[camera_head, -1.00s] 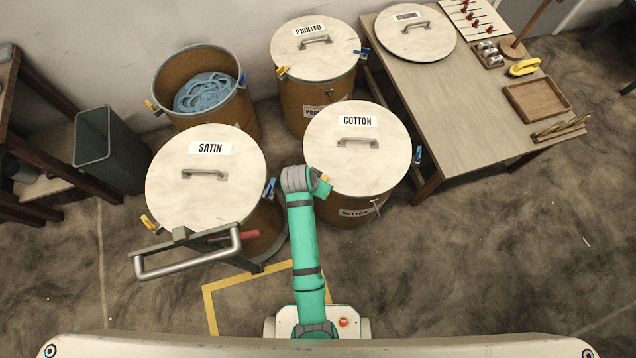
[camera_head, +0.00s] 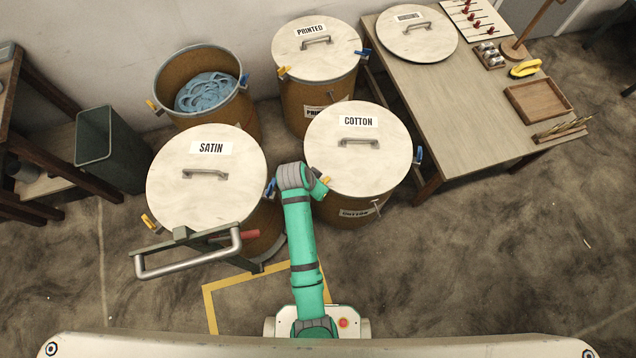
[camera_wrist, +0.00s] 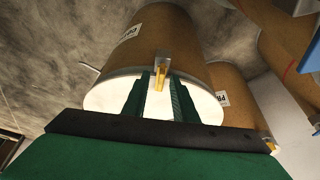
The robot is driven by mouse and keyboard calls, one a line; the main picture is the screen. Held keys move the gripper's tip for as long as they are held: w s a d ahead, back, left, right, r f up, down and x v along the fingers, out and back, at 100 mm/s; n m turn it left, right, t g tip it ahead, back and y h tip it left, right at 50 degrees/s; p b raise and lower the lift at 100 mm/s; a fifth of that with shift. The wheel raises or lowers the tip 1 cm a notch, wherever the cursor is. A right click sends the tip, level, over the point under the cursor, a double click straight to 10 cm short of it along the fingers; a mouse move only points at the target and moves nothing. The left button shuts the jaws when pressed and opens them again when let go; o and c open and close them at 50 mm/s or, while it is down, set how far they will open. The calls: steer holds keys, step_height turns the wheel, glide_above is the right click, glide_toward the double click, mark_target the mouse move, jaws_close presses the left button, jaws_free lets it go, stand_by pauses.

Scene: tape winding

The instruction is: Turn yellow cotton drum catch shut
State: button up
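The cotton drum (camera_head: 352,208) is brown with a pale round lid (camera_head: 345,165) lettered COTTON, and its lid is on. Its yellow catch (camera_head: 324,186) shows in part at the drum's left front, beside my arm's end. In the wrist view the drum (camera_wrist: 158,42) appears upside down, with the yellow catch (camera_wrist: 160,76) at the lid's rim. My gripper (camera_wrist: 159,82) is open, one green finger on each side of the catch. Visible gaps lie between the fingers and catch. The head view hides my fingers behind the arm.
The satin drum (camera_head: 190,190) stands close to the left, with a cart handle (camera_head: 190,262) in front of it. The printed drum (camera_head: 317,90) stands behind, and a table (camera_head: 450,105) at the right. A blue catch (camera_head: 418,155) is on the cotton drum's right. Floor at right front is clear.

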steer(key=v, duration=1)
steer(key=shift+a+r, duration=0.15)
steer(key=shift+r, duration=0.2)
steer(key=shift+s, duration=0.15)
steer(key=s+f+n+t+y, duration=0.25)
steer(key=s+n+t, duration=0.25)
steer(key=s, duration=0.6)
steer(key=s+d+r+n+t, duration=0.3)
steer(key=s+r+t, duration=0.4)
steer(key=s+r, duration=0.7)
step_height(320, 180, up, 4)
steer(key=shift+s+f, duration=0.2)
steer(key=shift+f, duration=0.05)
